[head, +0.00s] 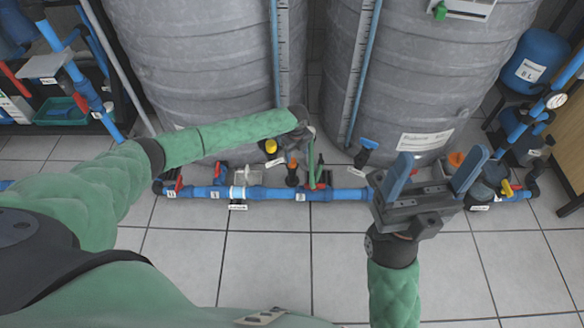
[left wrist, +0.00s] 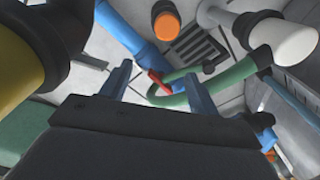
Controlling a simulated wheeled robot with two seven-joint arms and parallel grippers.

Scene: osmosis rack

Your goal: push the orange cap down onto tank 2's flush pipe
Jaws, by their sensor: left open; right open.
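An orange cap (left wrist: 167,26) sits on a dark collar at the top of the left wrist view, beyond my left fingertips and apart from them. In the head view an orange-topped fitting (head: 292,166) stands upright by the blue floor pipe, just below my left wrist. My left gripper (left wrist: 157,72) is open and empty, its two blue-grey fingers pointing toward the cap. In the head view it is largely hidden by its own arm. My right gripper (head: 440,160) is open and empty, fingers up, in front of the right tank. How far down the cap sits cannot be told.
Two grey tanks (head: 200,75) (head: 425,75) stand behind the blue pipe run (head: 330,194). A green hose (left wrist: 235,75) and a red-handled valve (left wrist: 157,80) lie close to my left fingers. The front floor tiles (head: 270,260) are clear.

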